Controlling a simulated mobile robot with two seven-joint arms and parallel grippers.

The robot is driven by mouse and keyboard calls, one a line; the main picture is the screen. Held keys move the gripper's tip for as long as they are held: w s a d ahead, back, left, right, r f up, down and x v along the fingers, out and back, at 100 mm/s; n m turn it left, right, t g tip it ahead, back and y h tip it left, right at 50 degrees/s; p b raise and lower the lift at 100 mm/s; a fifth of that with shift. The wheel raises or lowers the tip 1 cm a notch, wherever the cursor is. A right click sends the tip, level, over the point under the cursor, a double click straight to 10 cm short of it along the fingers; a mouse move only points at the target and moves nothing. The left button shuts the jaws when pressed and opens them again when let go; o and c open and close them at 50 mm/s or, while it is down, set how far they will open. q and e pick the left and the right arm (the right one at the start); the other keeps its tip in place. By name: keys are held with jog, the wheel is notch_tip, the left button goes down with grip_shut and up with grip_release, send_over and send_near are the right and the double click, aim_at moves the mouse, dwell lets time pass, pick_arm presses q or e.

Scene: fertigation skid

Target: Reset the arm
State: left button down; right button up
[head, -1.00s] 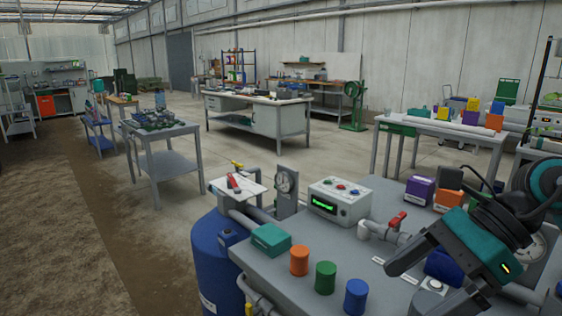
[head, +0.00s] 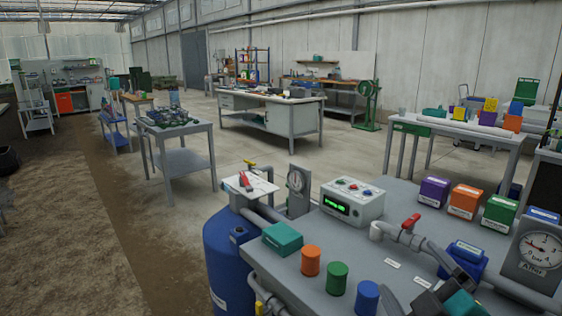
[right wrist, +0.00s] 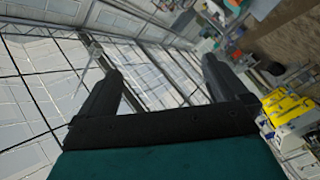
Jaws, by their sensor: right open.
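My right gripper (right wrist: 162,75) shows in the right wrist view with its two dark fingers spread wide apart and nothing between them. Past the fingers I see the roof panels and beams, tilted. In the head view only a small part of my right gripper (head: 428,301) shows at the bottom edge, dark grey and teal, in front of the grey skid table (head: 350,240). I cannot tell there whether it touches the table. My left gripper is in neither view.
Orange (head: 310,261), green (head: 337,278) and blue (head: 367,297) cylinders stand along the table's near side. A red-handled valve (head: 410,222), a control box (head: 352,203), a pressure gauge (head: 540,248) and several coloured boxes stand behind. A blue tank (head: 228,255) stands at the table's left.

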jog(key=s+f+m+g, duration=0.9)
jog(key=s+f+g, duration=0.5)
jog(key=s+f, duration=0.7)
jog(key=w+a+f+t+p, duration=0.1)
jog(key=w+a+f+t, duration=0.2)
jog(key=w+f+t, duration=0.4)
jog(key=shift+w+f+n+y, duration=0.15)
jog(key=shift+w+n+y, duration=0.1)
jog(key=shift+n+y, duration=0.15)
